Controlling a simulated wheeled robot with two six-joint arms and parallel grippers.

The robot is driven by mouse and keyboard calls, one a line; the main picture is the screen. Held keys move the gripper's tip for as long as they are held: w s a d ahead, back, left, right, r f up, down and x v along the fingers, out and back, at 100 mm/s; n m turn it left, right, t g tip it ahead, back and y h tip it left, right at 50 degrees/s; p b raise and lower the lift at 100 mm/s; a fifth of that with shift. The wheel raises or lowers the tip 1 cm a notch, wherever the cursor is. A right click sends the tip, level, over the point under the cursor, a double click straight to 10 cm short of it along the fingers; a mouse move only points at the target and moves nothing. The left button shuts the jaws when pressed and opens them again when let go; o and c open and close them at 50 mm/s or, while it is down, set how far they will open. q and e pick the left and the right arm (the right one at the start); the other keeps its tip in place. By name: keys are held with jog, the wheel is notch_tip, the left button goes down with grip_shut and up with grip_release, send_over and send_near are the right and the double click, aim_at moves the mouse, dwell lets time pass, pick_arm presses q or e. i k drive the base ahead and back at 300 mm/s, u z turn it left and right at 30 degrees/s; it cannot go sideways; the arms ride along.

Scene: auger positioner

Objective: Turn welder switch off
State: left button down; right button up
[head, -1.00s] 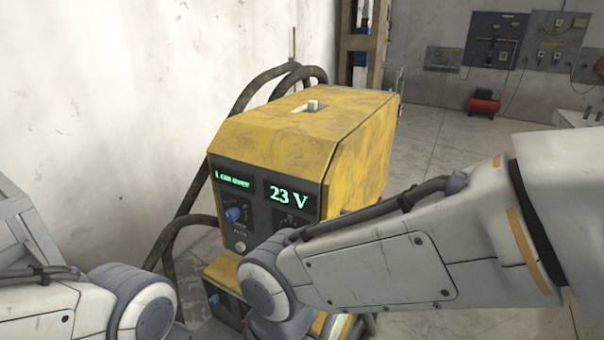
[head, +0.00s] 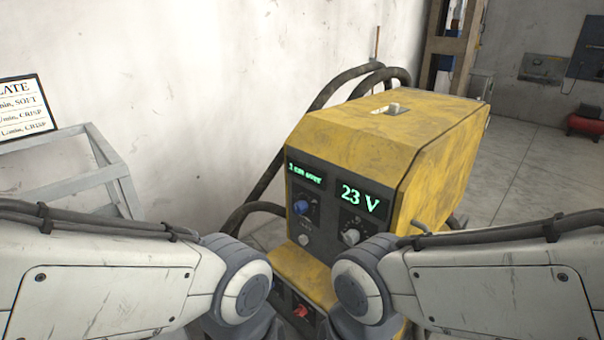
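The yellow welder (head: 400,145) stands ahead of me, right of the picture's middle, against the white wall. Its upper front panel has a green-lit display reading 23 V (head: 360,198) and a smaller green display (head: 304,173) with blurred text. Below them are a blue knob (head: 301,207), a grey-white knob (head: 351,237) and a small white button (head: 303,240). A red switch (head: 300,310) shows on the lower front panel, between my two arms. My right arm hides part of the lower front. Both my grippers are out of the picture, below its bottom edge.
Black hoses (head: 330,95) loop along the welder's left side and back. A grey metal frame (head: 75,175) and a sign (head: 22,105) stand at left. Floor (head: 530,165) is open to the right. A red machine (head: 588,122) stands at the far right.

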aim_at(301, 311)
jog(key=k, duration=1.15)
jog(key=u, duration=0.05)
jog(key=i, duration=0.65)
jog(key=z, duration=0.55)
